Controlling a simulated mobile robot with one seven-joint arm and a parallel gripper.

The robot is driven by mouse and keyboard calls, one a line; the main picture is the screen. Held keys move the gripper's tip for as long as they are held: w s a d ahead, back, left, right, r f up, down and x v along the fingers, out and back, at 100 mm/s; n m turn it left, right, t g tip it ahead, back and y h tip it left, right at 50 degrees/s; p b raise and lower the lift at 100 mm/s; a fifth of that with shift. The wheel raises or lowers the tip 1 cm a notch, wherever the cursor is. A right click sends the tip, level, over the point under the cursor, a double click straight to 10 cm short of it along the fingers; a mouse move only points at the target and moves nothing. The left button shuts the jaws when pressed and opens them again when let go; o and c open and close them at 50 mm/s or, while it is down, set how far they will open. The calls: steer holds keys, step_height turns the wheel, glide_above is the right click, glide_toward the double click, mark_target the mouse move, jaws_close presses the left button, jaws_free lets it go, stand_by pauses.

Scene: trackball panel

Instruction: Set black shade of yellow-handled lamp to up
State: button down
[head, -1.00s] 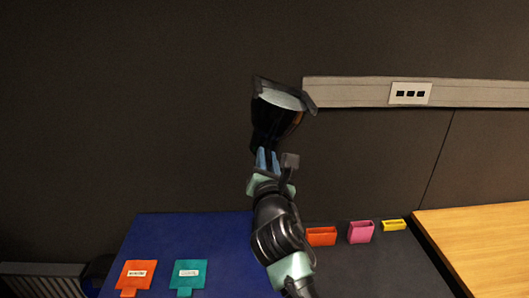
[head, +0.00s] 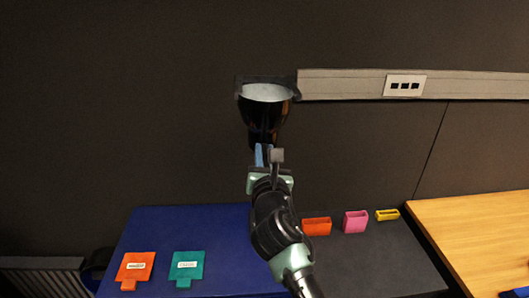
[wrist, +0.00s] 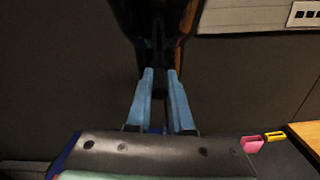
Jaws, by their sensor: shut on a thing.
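The black lamp shade (head: 263,125) is in front of the dark wall, above the blue table section, with its wide opening upward and its pale inside showing. It also fills the top middle of the wrist view (wrist: 150,20). My gripper (head: 264,150) is below the shade, shut on its narrow lower end. In the wrist view the blue fingertips (wrist: 162,78) lie on either side of that black end. An orange-brown tint shows on the shade's right side; I cannot tell if it is the handle or a reflection. The rest of the lamp is not distinguishable.
Orange (head: 135,267) and teal (head: 187,266) labelled tags lie on the blue surface (head: 190,225). Small orange (head: 317,227), pink (head: 355,222) and yellow (head: 387,215) boxes stand on the dark surface. A wall rail (head: 340,84) with a socket (head: 405,86) runs behind, right of the shade.

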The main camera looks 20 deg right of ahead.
steer(key=shift+d+f, duration=0.1)
steer(key=shift+f, duration=0.05)
steer(key=c, duration=0.8)
jaws_free()
steer(key=shift+b+v, duration=2.2)
steer(key=shift+v, duration=4.25)
